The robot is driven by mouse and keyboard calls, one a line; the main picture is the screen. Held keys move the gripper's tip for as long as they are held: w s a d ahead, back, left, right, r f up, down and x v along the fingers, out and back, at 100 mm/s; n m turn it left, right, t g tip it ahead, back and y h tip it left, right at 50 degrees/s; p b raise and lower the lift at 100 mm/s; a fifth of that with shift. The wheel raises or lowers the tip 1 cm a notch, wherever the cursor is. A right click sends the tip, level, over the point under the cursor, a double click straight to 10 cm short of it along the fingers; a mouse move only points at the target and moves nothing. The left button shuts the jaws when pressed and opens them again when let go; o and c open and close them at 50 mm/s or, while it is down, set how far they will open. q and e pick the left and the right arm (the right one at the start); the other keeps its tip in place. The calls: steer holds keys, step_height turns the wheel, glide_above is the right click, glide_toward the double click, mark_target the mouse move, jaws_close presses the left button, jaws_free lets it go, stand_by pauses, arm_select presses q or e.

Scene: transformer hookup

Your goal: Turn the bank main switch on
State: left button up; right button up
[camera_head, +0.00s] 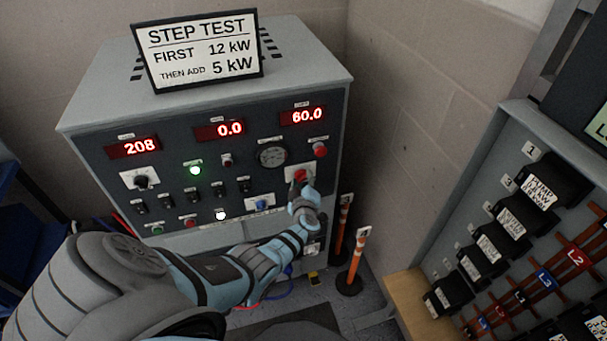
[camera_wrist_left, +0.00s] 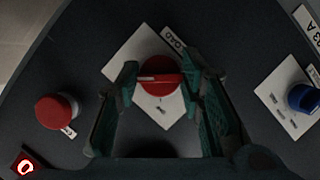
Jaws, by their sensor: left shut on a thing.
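A red rotary knob (camera_head: 299,174) on a white square plate sits at the right of the dark control panel (camera_head: 215,178). It also shows in the left wrist view (camera_wrist_left: 160,72), with a pale pointer bar across its face and a partly hidden label beside its plate. My left gripper (camera_head: 301,184) is at this knob. In the left wrist view its two fingers (camera_wrist_left: 160,80) stand on opposite sides of the knob, shut on it. The panel displays read 208, 0.0 and 60.0. A green lamp (camera_head: 195,170) and a white lamp (camera_head: 221,215) are lit. My right gripper is not in view.
A red push button (camera_head: 319,149) is near the knob, and a blue knob (camera_head: 262,204) is lower left of it. A step test sign (camera_head: 200,51) stands on the cabinet. Orange posts (camera_head: 357,262) stand at its right; a rack with busbars (camera_head: 505,235) is farther right.

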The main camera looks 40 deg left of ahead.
arm_select(q)
steer(key=o, duration=1.2)
steer(key=shift+c, duration=0.2)
steer(key=v, duration=1.2)
